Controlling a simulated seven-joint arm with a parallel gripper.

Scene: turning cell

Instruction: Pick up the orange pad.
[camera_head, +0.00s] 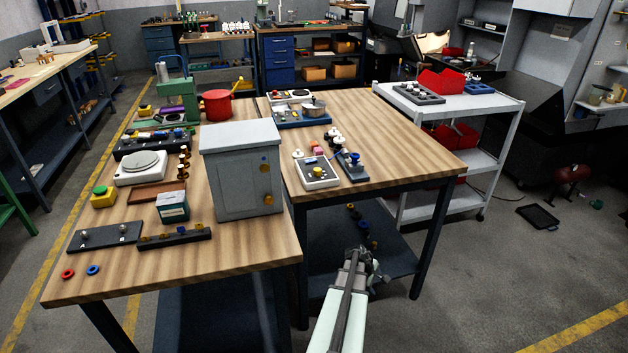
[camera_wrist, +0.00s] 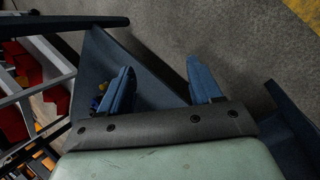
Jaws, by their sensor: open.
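No clearly orange pad stands out in the head view. A flat rust-brown piece (camera_head: 147,195) lies on the left wooden bench, between the white scale (camera_head: 141,168) and the teal-and-white box (camera_head: 173,206); I cannot tell whether it is the pad. A small pinkish block (camera_head: 318,151) sits on the right bench, behind a white box with a yellow button. My gripper (camera_head: 370,262) is in front of the right bench, below its top and apart from these things. In the wrist view its two blue fingers (camera_wrist: 160,72) are spread with nothing between them.
A grey cabinet (camera_head: 241,172) stands tall at the left bench's right front. The right bench top (camera_head: 411,153) has bare wood on its right. A white cart (camera_head: 449,110) with red bins stands to the right. A dark lower shelf (camera_head: 338,262) lies beneath the bench.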

